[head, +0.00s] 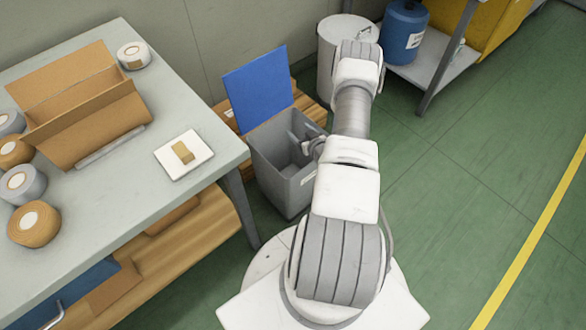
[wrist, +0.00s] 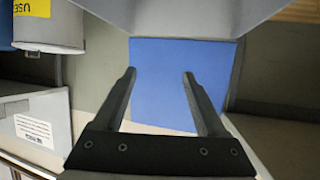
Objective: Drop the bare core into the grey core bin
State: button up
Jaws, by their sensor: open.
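A grey bin (head: 296,186) with a raised blue lid (head: 258,88) stands on the floor just right of the table. My gripper (head: 307,146) is over the bin's opening, partly hidden by my arm. In the wrist view my gripper (wrist: 159,77) has its two fingers apart with nothing between them. The blue lid (wrist: 165,95) shows behind the fingers, and a grey surface (wrist: 200,15), seemingly the bin, fills the top. I cannot make out a bare core in either view; the bin's inside is only partly seen.
The table (head: 110,200) holds an open cardboard box (head: 100,128), several tape rolls and a white pad (head: 170,165) with a small tan block. A pale drum (head: 328,55) and a shelf with a blue jug (head: 402,35) stand behind. Green floor at right is clear.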

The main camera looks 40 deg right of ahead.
jog(key=p+v, duration=0.1)
jog(key=v, duration=1.2)
jog(key=shift+p, duration=0.4)
jog(key=shift+s+r, duration=0.1)
